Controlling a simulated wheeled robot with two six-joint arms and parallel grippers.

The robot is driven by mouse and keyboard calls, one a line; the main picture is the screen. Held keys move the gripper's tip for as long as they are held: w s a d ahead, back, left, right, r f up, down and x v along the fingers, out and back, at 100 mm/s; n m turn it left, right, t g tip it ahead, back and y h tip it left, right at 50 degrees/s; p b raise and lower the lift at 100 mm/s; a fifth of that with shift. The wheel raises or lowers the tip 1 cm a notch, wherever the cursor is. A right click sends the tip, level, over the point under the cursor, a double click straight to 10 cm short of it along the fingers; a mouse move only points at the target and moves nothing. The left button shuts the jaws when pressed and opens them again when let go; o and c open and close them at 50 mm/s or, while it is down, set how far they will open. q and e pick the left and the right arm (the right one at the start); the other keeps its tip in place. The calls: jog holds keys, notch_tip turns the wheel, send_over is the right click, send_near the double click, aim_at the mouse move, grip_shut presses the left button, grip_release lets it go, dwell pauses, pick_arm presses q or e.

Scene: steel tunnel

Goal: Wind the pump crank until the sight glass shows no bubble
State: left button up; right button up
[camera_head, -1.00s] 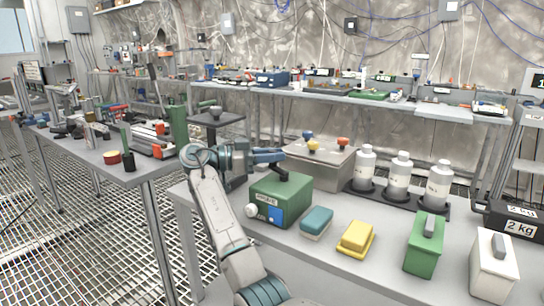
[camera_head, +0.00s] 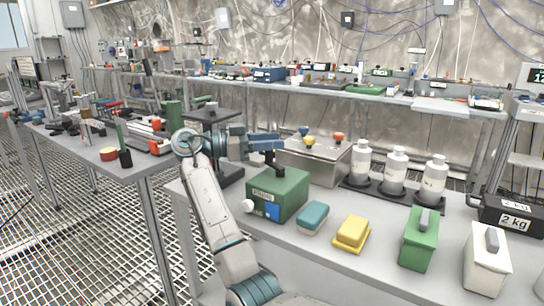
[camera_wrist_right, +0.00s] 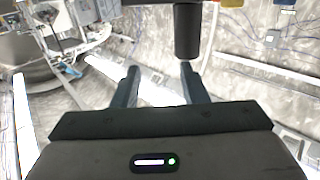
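The green pump box (camera_head: 291,201) stands on the front bench. It has a white round knob (camera_head: 247,206) on its left and a blue window (camera_head: 272,211), perhaps the sight glass; any bubble is too small to tell. A dark crank (camera_head: 279,172) sits on its top, partly hidden by my right gripper (camera_head: 276,143), which is just above it. In the right wrist view my right gripper's fingers (camera_wrist_right: 159,72) are apart with nothing between them. A dark cylinder (camera_wrist_right: 187,32), perhaps the crank handle, hangs by the right fingertip. My left gripper is out of view.
A teal block (camera_head: 313,217) and a yellow block (camera_head: 352,233) lie right of the pump, then a green canister (camera_head: 418,240) and a white one (camera_head: 488,262). Behind stand a metal box (camera_head: 318,162) with coloured knobs and white bottles (camera_head: 395,172) in a dark rack.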

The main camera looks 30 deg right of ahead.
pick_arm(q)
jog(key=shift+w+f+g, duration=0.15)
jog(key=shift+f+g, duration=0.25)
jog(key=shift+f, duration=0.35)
pick_arm(e)
jog(key=s+a+r, duration=0.1)
jog(key=s+a, duration=0.6)
jog(key=s, duration=0.4)
jog(key=shift+s+r, duration=0.15)
jog(key=shift+s, duration=0.05)
